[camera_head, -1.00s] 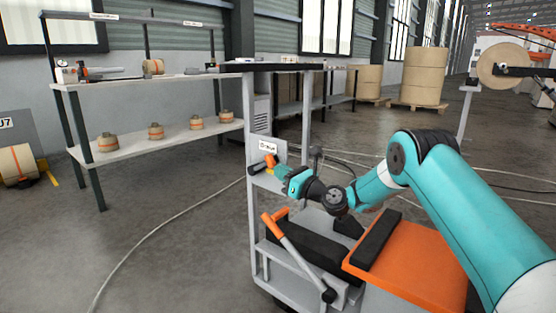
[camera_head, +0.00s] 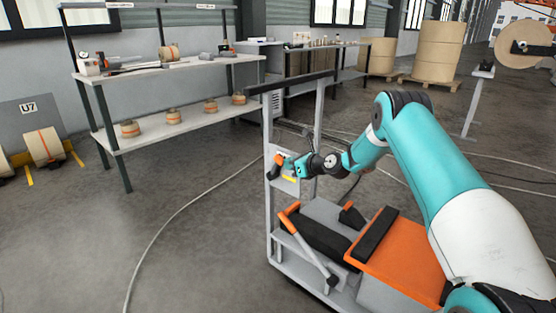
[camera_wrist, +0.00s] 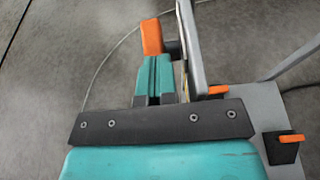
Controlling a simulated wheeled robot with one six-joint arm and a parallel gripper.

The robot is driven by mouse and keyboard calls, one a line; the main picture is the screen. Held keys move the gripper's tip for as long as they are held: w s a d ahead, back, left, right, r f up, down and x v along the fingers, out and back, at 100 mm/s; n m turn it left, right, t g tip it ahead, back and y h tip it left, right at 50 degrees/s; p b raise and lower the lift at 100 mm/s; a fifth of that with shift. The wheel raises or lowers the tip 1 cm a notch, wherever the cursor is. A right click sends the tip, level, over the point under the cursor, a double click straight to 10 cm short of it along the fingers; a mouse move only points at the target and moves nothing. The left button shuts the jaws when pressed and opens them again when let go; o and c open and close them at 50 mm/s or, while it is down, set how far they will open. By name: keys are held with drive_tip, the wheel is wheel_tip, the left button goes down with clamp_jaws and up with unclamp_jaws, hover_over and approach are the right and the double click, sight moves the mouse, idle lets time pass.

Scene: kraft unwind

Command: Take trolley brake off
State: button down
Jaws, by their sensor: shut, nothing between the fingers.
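The trolley (camera_head: 270,225) is a grey frame in the head view, with a small upright panel on its near post. The panel carries an orange handle (camera_head: 279,159); it also shows in the wrist view (camera_wrist: 152,37), just beyond my fingertips. My gripper (camera_head: 288,165) is shut and empty, right at this handle; its teal fingers show together in the wrist view (camera_wrist: 153,72). Whether they touch the handle I cannot tell. A long grey lever with an orange grip (camera_head: 290,209) slopes down the trolley's lower side. Which one is the brake is not readable.
An orange box (camera_head: 396,258) with a black top strip sits on the trolley's base. A shelf table (camera_head: 165,75) with several rolls stands at the back left. A cable (camera_head: 170,225) runs over the floor. Large paper rolls (camera_head: 438,52) stand at the back right.

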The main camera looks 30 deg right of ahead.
drive_tip(key=shift+w+r+p, duration=0.25)
drive_tip(key=shift+r+p, duration=0.05)
drive_tip(key=shift+p, duration=0.1)
drive_tip(key=shift+a, duration=0.1)
